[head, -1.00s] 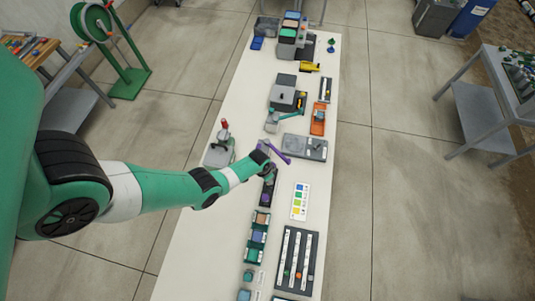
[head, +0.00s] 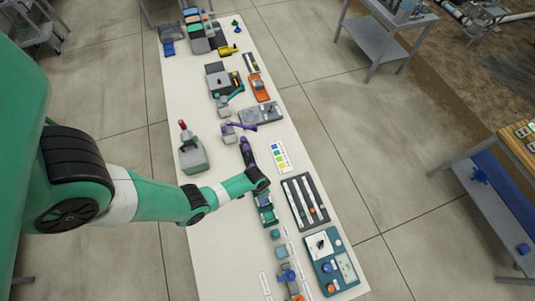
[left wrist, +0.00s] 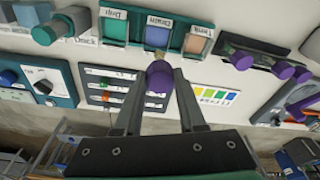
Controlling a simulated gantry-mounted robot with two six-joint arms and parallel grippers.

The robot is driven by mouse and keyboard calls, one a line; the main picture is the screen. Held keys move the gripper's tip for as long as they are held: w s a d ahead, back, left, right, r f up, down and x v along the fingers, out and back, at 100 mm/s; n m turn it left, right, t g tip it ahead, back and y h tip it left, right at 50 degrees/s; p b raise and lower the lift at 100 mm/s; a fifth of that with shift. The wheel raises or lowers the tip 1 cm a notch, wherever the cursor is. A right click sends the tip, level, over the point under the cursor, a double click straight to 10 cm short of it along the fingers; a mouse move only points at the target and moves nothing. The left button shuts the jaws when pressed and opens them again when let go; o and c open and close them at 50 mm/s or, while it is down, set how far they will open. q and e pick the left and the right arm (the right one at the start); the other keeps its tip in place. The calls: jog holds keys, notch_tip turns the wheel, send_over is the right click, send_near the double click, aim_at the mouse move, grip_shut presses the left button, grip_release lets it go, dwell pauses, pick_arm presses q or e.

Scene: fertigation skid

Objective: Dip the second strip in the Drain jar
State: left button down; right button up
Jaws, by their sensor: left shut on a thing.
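My left gripper (left wrist: 158,92) is shut on the purple end of a strip (left wrist: 160,80); the rest of the strip is mostly hidden behind that end. In the head view the left gripper (head: 263,188) is over the jar rack (head: 266,213). In the left wrist view the rack shows a green jar (left wrist: 115,27), a blue jar (left wrist: 157,37) and a brown-pink jar (left wrist: 195,42), each with a white label. The strip's end appears just below the blue jar in that view. My right gripper is not seen.
A dark holder with purple-ended pieces (left wrist: 265,60) lies right of the rack in the left wrist view. A colour chart (head: 282,157), a dark slider panel (head: 305,203) and a teal meter box (head: 330,262) stand close by. Bare white bench lies left of the rack.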

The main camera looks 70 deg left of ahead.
pick_arm(q)
jog(key=shift+s+d+f, duration=0.25)
jog(key=shift+s+d, duration=0.25)
jog(key=shift+w+a, duration=0.2)
notch_tip(320, 180, down, 8)
jog(key=b, duration=0.8)
jog(key=shift+f, duration=0.1)
dwell(0.6)
notch_tip(320, 180, up, 9)
jog(key=p, duration=0.8)
jog(key=shift+f+p, duration=0.1)
jog(key=shift+p, duration=0.2)
jog(key=shift+f, duration=0.1)
